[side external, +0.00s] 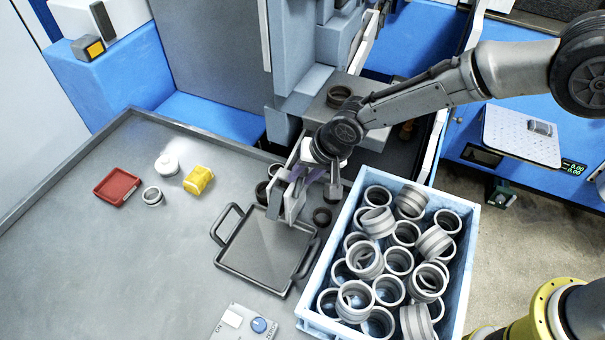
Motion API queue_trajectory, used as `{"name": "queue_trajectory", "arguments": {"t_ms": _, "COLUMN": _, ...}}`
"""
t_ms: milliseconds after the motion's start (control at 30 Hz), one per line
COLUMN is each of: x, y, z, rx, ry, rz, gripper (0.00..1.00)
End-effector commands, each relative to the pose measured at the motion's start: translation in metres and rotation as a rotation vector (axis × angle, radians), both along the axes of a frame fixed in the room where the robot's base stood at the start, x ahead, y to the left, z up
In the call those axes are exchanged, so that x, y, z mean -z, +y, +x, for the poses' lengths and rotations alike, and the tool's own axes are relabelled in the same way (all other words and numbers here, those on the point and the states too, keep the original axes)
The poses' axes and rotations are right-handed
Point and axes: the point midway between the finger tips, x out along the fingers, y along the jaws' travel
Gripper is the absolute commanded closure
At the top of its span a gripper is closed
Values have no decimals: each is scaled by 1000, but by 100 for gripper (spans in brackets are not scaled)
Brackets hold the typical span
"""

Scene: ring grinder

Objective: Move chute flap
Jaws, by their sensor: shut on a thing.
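The chute flap seems to be the upright light grey plate (292,204) at the end of the machine's chute, just behind the dark tray. My gripper (308,177) reaches down to it from the right and is shut on it. Its fingertips are small here and partly hidden by the wrist and the plate, so the exact contact is hard to see. The flap stands roughly upright, slightly tilted.
A dark handled tray (266,250) lies in front of the chute. A blue crate (463,265) full of grey rings stands to the right. A red dish (117,187), a loose ring (153,196), a white pot (166,165) and a yellow block (198,180) are on the left. The front-left table is clear.

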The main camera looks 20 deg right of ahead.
Motion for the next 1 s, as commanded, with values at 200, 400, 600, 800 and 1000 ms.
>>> {"name": "queue_trajectory", "arguments": {"t_ms": 200, "x": 0, "y": 1, "z": 0, "rx": -1, "ry": 2, "rz": 6, "gripper": 100}}
{"name": "queue_trajectory", "arguments": {"t_ms": 400, "x": 0, "y": 1, "z": 0, "rx": 0, "ry": 1, "rz": 6, "gripper": 60}}
{"name": "queue_trajectory", "arguments": {"t_ms": 600, "x": 0, "y": 0, "z": 0, "rx": 1, "ry": 2, "rz": 5, "gripper": 44}}
{"name": "queue_trajectory", "arguments": {"t_ms": 800, "x": -1, "y": 0, "z": 0, "rx": 1, "ry": 2, "rz": 5, "gripper": 44}}
{"name": "queue_trajectory", "arguments": {"t_ms": 1000, "x": -21, "y": -4, "z": -6, "rx": 0, "ry": -1, "rz": 8, "gripper": 44}}
